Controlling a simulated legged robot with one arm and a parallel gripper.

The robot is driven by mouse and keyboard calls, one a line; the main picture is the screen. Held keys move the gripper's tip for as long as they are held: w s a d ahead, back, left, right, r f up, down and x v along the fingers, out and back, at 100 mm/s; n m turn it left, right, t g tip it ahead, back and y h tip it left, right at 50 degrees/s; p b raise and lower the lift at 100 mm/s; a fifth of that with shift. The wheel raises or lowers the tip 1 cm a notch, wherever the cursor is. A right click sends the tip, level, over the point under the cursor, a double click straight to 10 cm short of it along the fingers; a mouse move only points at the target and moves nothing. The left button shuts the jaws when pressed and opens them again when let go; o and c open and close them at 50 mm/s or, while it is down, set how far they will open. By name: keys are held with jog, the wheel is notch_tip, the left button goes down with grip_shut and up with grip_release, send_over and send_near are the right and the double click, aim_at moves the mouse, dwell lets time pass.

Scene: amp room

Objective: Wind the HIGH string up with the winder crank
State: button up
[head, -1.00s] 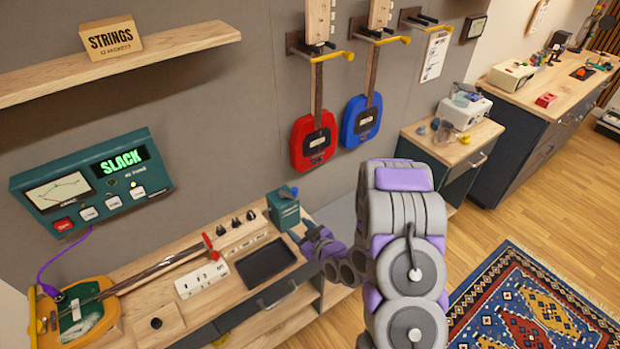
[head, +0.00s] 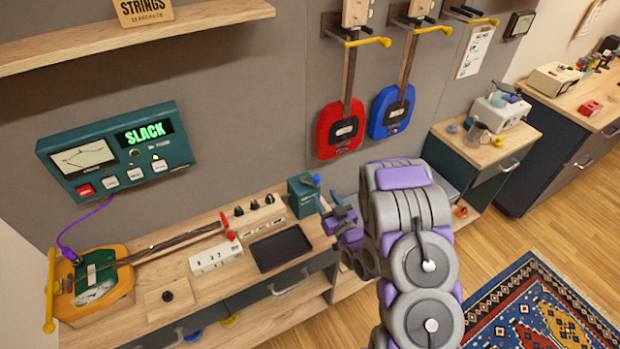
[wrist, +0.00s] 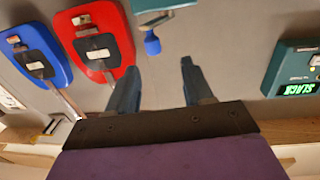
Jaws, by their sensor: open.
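The winder is a teal box (head: 301,197) at the right end of the bench, with a blue crank knob (head: 316,180) on its upper right. In the wrist view, which looks upside down, the blue knob (wrist: 152,43) hangs below the teal box (wrist: 158,4). My gripper (head: 327,211) is just right of the box in the head view. Its fingers are spread and empty in the wrist view (wrist: 160,82), with the knob seen between and beyond their tips. An orange-bodied string instrument (head: 122,290) lies on the bench. The wall tuner (head: 120,152) reads SLACK.
A black tray (head: 281,248), a white numbered block (head: 215,257) and a red-tipped piece (head: 228,226) are on the bench (head: 195,285). Red (head: 341,130) and blue (head: 391,111) instruments hang on the wall behind. A small cabinet (head: 478,160) stands right of the bench.

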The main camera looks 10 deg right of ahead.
aim_at(315, 175)
jog(key=b+x, duration=0.3)
jog(key=b, duration=0.6)
jog(key=shift+w+d+f+b, duration=0.1)
jog(key=shift+d+f+b, duration=0.1)
jog(key=shift+b, duration=0.1)
jog(key=x, duration=0.7)
jog(key=shift+w+d+r+b, duration=0.15)
jog(key=shift+b, duration=0.2)
jog(key=shift+w+a, duration=0.45)
jog(key=shift+w, duration=0.05)
jog(key=shift+w+d, duration=0.1)
jog(key=shift+d, duration=0.6)
jog(key=shift+c, duration=1.4)
jog(key=shift+a, duration=0.4)
jog(key=c, duration=0.3)
grip_shut()
jog(key=shift+d, duration=0.1)
